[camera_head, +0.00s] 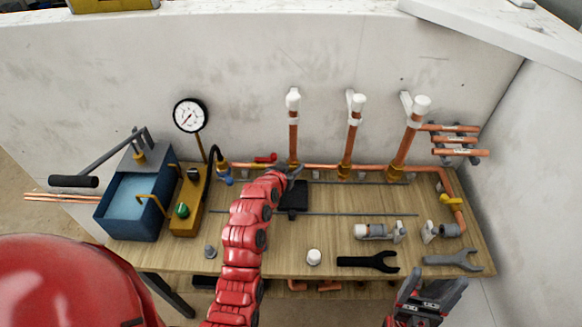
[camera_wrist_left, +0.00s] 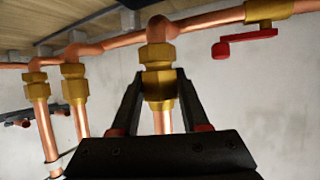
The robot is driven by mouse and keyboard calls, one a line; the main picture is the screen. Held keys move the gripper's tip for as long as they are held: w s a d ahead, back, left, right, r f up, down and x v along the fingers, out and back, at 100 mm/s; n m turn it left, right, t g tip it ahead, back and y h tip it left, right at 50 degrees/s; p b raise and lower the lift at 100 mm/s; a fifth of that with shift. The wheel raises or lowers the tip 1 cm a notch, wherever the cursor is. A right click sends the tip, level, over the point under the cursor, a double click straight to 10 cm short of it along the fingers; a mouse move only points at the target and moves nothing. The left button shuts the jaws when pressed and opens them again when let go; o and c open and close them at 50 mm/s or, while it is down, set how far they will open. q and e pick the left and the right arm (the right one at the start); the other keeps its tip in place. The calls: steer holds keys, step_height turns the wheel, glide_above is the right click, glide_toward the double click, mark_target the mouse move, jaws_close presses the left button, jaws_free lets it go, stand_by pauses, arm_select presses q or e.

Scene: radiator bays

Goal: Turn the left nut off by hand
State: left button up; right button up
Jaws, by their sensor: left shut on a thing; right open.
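The left nut (camera_wrist_left: 158,84) is a brass hex fitting on the left copper riser (camera_head: 293,135). In the left wrist view, which looks upside down, my left gripper (camera_wrist_left: 160,76) has one black finger on each side of the nut and is shut on it. In the head view my left gripper (camera_head: 291,173) reaches the foot of that riser and mostly hides the nut. Two more brass nuts sit on the middle riser (camera_head: 352,137) and right riser (camera_head: 409,140). My right gripper (camera_head: 428,292) is open and empty at the bench's front right.
A red-handled valve (camera_head: 265,157) sits just left of the left riser. A blue pump tank (camera_head: 133,205) and pressure gauge (camera_head: 190,115) stand at left. A black wrench (camera_head: 368,262), grey wrench (camera_head: 453,260) and white cap (camera_head: 313,257) lie on the wooden bench (camera_head: 330,235).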

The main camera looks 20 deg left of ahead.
arm_select(q)
steer(key=shift+r+n+y+p, duration=0.1)
steer(key=shift+n+y+p, duration=0.85)
steer(key=shift+p, duration=1.7)
steer(key=shift+y+p, duration=0.3)
steer(key=shift+y, duration=0.05)
steer(key=shift+f+n, duration=0.2)
steer(key=shift+n, duration=0.05)
steer(key=shift+n+y, duration=0.3)
steer(key=shift+y, duration=0.1)
steer(key=shift+b, duration=0.35)
steer(key=shift+n+g+y+b, duration=0.3)
steer(key=shift+n+y+b, duration=0.75)
steer(key=shift+b, duration=2.45)
steer(key=shift+r, duration=0.1)
